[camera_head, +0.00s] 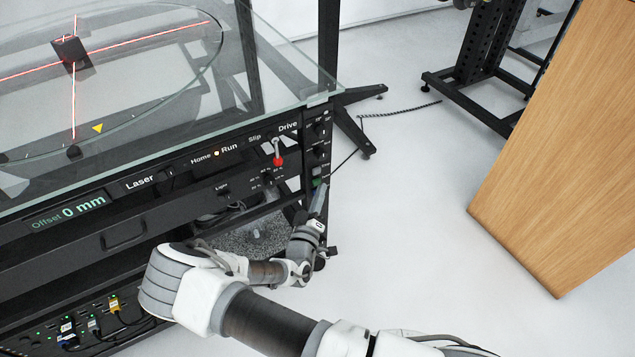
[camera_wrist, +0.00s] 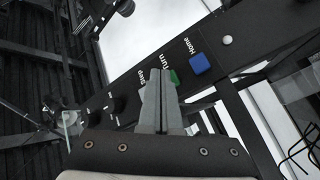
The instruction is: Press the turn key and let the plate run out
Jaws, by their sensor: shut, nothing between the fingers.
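My gripper (camera_head: 319,200) is at the right front corner of the turntable rig, its fingers pointing up along the side control panel (camera_head: 318,150). In the wrist view the fingers (camera_wrist: 158,92) are shut and empty, with their tips beside the green key (camera_wrist: 174,77) under the label Turn. They partly cover that key; I cannot tell whether they touch it. The blue key (camera_wrist: 199,64) labelled Home is just right of it.
Red laser lines cross at the block. A yellow triangle (camera_head: 98,128) lies near the plate's front rim. The front panel shows Offset 0 mm, an orange light (camera_head: 217,153) by Run and a red-tipped lever (camera_head: 278,160) under Drive.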

